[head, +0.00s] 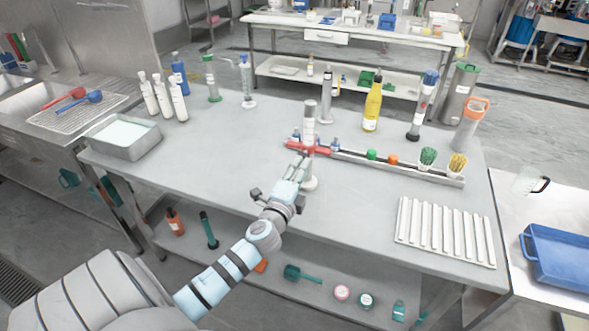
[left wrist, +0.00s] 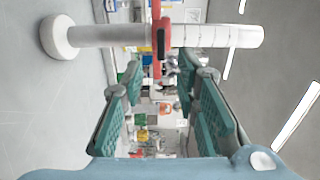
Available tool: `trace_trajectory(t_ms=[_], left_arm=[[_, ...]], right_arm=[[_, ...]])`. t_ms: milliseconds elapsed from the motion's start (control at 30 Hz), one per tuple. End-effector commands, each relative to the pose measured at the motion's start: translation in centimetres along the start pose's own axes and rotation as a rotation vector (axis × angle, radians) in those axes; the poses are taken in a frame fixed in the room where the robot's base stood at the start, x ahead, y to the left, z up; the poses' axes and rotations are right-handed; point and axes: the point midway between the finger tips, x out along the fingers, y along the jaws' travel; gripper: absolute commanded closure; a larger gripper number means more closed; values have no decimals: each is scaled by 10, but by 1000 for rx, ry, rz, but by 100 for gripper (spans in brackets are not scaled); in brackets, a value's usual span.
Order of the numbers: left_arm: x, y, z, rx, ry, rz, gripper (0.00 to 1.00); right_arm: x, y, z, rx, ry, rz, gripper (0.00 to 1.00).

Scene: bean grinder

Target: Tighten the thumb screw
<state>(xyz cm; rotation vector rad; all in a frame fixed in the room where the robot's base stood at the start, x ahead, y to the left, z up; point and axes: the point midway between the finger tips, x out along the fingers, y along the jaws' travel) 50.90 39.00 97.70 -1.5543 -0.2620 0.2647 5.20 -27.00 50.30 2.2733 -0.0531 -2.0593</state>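A grey-white upright cylinder (head: 309,128) with a round base (head: 310,184) and a red cross piece (head: 308,149) stands near the middle of the table. The cylinder (left wrist: 215,36) lies sideways across the top of the left wrist view, its white base (left wrist: 58,37) at left. The red piece (left wrist: 157,68) crosses it and carries a small dark part (left wrist: 161,42); I cannot tell if that is the thumb screw. My left gripper (head: 301,163) is at the cylinder's near side. In the left wrist view its teal-padded fingers (left wrist: 162,88) are apart and empty, short of the cylinder. My right gripper is out of view.
A rack (head: 400,168) with coloured caps and brush-like items runs right from the cylinder. A yellow bottle (head: 372,107) stands behind it. A white slotted tray (head: 402,222) lies at front right, a metal pan (head: 125,148) at left. The table's left-middle is clear.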

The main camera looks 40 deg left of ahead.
Motion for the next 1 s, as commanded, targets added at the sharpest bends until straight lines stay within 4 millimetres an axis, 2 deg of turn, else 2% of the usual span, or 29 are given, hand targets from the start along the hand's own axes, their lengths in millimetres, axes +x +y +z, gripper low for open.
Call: trace_trajectory(t_ms=[100,200,300,433,900,1000], left_arm=[[-35,2,0,1,2,4,72],[-60,1,0,0,2,3,72],[-75,1,0,0,0,2,72],[-81,0,0,-1,0,0,72],[-81,1,0,-6,-3,3,72],[-93,13,10,-129,-74,68,72]], right_arm=[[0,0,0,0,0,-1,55],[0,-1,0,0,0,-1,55],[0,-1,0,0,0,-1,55],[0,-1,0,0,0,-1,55],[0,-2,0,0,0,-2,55],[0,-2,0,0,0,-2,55]])
